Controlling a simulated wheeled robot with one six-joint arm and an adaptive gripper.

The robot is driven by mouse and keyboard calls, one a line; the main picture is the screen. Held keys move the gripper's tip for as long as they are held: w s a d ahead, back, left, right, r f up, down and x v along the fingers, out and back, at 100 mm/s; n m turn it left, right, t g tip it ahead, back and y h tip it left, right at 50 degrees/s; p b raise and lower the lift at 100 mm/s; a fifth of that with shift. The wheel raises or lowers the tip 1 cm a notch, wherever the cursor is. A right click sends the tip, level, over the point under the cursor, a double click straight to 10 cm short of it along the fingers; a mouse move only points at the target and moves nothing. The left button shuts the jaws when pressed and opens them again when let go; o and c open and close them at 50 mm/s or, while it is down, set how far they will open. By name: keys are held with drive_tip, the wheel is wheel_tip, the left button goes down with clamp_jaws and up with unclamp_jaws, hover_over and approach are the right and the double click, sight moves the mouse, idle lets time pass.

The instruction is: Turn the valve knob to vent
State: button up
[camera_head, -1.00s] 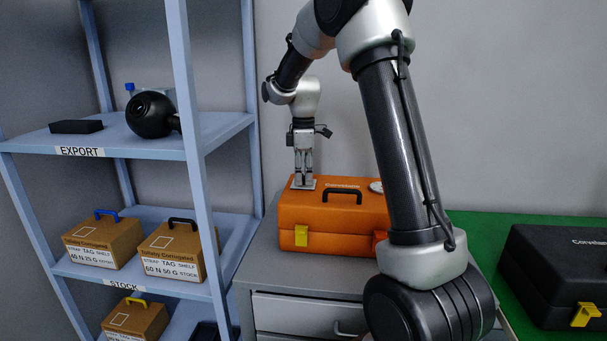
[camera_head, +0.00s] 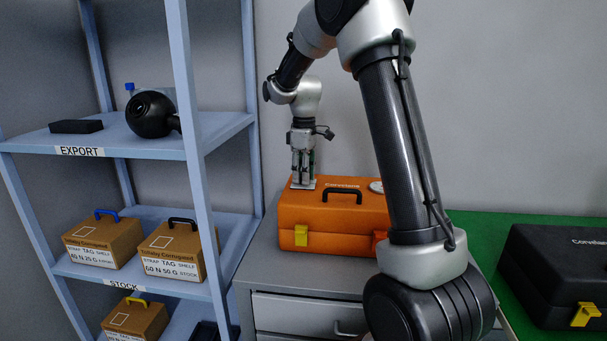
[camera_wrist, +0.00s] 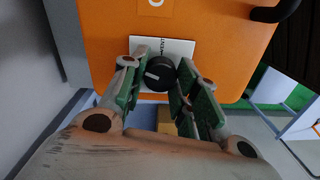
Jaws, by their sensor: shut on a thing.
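The valve knob (camera_wrist: 160,73) is round and black with a white pointer line. It sits on a white plate (camera_wrist: 180,47) on top of the orange case (camera_head: 331,212). In the wrist view the pointer lies toward the picture's left and slightly down. My gripper (camera_wrist: 163,70) is shut on the knob, with a green-padded finger on each side. In the head view my gripper (camera_head: 303,182) points straight down at the case's back left corner, and hides the knob.
The case has a black handle (camera_head: 342,193) and a round white dial (camera_head: 376,187) beside my arm. It stands on a grey drawer cabinet (camera_head: 262,262). A blue shelf (camera_head: 196,150) stands close on the left. A black case (camera_head: 560,270) lies on a green surface at right.

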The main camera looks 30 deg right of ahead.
drive_tip(key=m, duration=1.3)
drive_tip(key=shift+m, duration=0.4)
idle(0.3)
drive_tip(key=o, duration=1)
drive_tip(key=shift+o, duration=0.2)
wheel_tip(320, 180, up, 12)
drive_tip(key=shift+d, duration=0.2)
drive_tip(key=shift+s, duration=0.1)
